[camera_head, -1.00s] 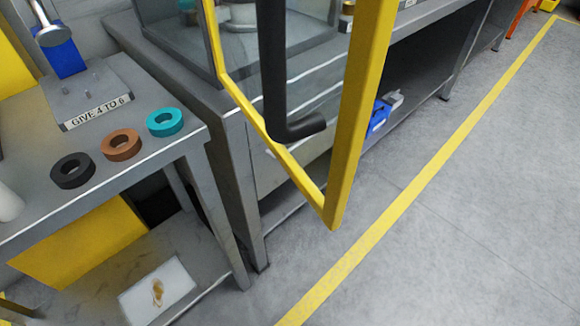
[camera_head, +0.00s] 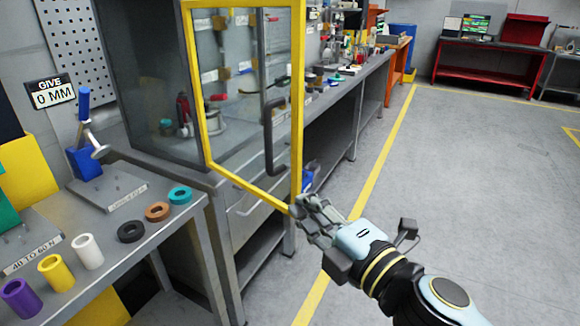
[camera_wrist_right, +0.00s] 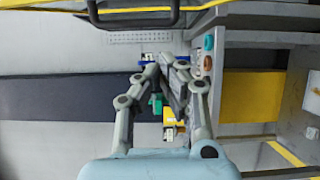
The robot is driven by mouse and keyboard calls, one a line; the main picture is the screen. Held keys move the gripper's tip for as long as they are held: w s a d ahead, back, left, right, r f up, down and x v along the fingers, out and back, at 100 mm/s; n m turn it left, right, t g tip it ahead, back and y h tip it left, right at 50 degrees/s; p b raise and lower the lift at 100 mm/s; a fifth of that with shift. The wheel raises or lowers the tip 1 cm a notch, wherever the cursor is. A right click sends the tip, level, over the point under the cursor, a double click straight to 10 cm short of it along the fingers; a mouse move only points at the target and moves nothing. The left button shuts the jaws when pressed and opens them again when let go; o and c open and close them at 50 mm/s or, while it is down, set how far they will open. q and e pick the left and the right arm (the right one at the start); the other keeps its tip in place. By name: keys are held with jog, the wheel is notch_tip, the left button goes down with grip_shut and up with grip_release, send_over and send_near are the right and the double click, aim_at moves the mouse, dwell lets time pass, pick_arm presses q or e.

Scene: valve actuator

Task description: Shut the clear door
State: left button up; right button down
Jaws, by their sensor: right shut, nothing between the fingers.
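The clear door (camera_head: 297,110) has a yellow frame and a black bar handle (camera_head: 269,140). It stands open, swung out from the grey cabinet (camera_head: 135,75), its lower free corner out past the bench front. My right gripper (camera_head: 306,206) is shut and empty. In the head view it overlaps the door's lower free corner; I cannot tell whether it touches. In the right wrist view the gripper (camera_wrist_right: 164,72) has its fingers together, and the door's handle (camera_wrist_right: 133,22) crosses the top, apart from the fingertips. My left gripper is not in view.
The left bench holds black (camera_head: 131,231), brown (camera_head: 158,211) and teal (camera_head: 180,195) rings, and white, yellow and purple cylinders. A long bench (camera_head: 350,85) with bottles runs behind the door. The floor (camera_head: 465,190) at right is clear.

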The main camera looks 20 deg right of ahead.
aim_at(291, 165)
jog(key=w, duration=0.3)
jog(key=w+p, duration=0.1)
jog(key=w, duration=0.3)
jog(key=w+d+r+p, duration=0.1)
jog(key=w, duration=0.3)
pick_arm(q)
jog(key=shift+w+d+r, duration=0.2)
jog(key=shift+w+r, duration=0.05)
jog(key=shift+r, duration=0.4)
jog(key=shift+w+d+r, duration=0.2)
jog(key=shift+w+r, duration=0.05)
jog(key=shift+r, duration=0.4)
pick_arm(e)
jog(key=shift+w+d, duration=0.15)
jog(key=shift+d, duration=0.35)
jog(key=shift+d, duration=0.1)
